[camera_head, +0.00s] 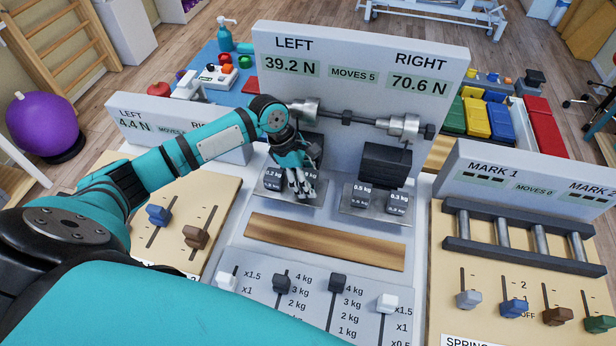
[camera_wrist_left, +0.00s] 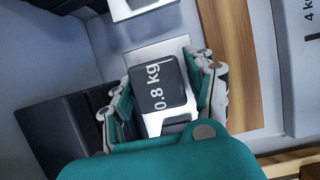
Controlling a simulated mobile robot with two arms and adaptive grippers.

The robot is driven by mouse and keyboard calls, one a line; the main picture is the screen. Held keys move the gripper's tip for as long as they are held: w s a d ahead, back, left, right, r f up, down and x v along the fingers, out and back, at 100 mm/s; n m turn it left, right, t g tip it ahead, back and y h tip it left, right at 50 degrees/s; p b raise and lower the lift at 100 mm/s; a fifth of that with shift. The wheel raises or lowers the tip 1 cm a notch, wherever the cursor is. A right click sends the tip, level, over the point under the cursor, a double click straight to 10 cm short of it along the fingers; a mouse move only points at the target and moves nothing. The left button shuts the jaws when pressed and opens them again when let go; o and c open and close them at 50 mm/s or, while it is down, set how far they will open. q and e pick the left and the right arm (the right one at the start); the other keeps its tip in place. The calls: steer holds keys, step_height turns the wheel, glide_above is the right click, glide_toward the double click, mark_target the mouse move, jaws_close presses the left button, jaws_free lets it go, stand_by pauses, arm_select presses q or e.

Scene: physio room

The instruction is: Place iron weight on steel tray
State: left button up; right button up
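My left gripper (camera_head: 302,187) is low over the left steel tray (camera_head: 310,203). In the left wrist view its fingers (camera_wrist_left: 162,100) lie against both sides of a dark iron weight marked 0.8 kg (camera_wrist_left: 165,85). The weight is at the right part of the tray, whose bare plate (camera_wrist_left: 157,52) shows beside it; I cannot tell whether it rests there or is just above. Another small weight (camera_head: 272,179), its label seemingly 0.2 kg, sits left of the gripper. The right steel tray (camera_head: 372,213) bears weights marked 0.5 kg (camera_head: 361,196) and 0.3 kg (camera_head: 396,201). My right gripper is not seen.
A tall panel (camera_head: 345,120) reading LEFT 39.2 N, RIGHT 70.6 N stands behind the trays, with a metal beam (camera_head: 350,118) and a dark block (camera_head: 385,166) before it. A wooden strip (camera_head: 325,240) and a slider panel (camera_head: 310,300) lie in front. Spring bars (camera_head: 528,236) stand right.

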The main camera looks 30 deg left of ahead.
arm_select(q)
steer(key=shift+o, duration=0.8)
steer(key=shift+a+r, duration=0.1)
steer(key=shift+r, duration=0.2)
steer(key=b+v, duration=0.1)
steer(key=v, duration=1)
steer(key=shift+r, duration=0.3)
steer(key=shift+a, duration=0.15)
